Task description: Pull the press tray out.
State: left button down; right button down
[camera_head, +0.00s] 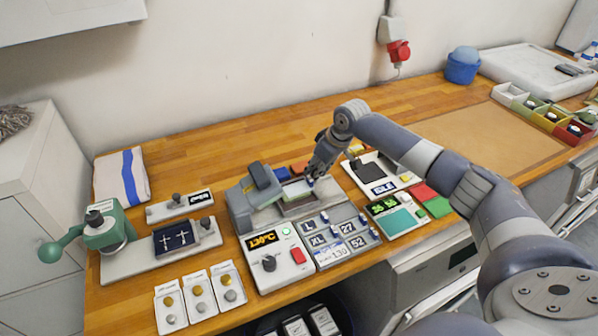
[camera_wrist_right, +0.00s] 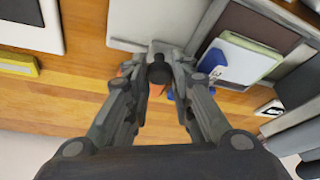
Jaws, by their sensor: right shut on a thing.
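The grey press (camera_head: 243,208) with a dark blue upper part stands mid-bench. A pale green and white pad (camera_head: 297,190) lies at its right side, also seen in the right wrist view (camera_wrist_right: 240,58). My right gripper (camera_head: 318,174) is just right of this pad, low over the bench. In the right wrist view its fingers (camera_wrist_right: 157,72) are shut on a dark round knob (camera_wrist_right: 158,74) at the edge of a light grey plate (camera_wrist_right: 152,22). I cannot tell whether this plate is the press tray. In the head view the fingers hide the knob. My left gripper is out of view.
In front stand a control box (camera_head: 275,262) with a lit display and a sloped panel of size labels (camera_head: 335,240). A white panel with a black square (camera_head: 380,172) is close on the right. Bare wood (camera_head: 220,150) lies behind the press.

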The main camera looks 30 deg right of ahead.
jog(key=d, duration=0.5)
jog(key=shift+s+d, duration=0.15)
jog(key=shift+d, duration=0.1)
jog(key=c, duration=1.7)
grip_release()
jog(key=shift+o, duration=0.2)
jog(key=shift+r, duration=0.1)
jog(key=a+v, duration=0.1)
jog(key=v, duration=0.6)
jog(key=shift+d+r, duration=0.35)
jog(key=shift+d, duration=0.2)
jog(key=shift+s, duration=0.15)
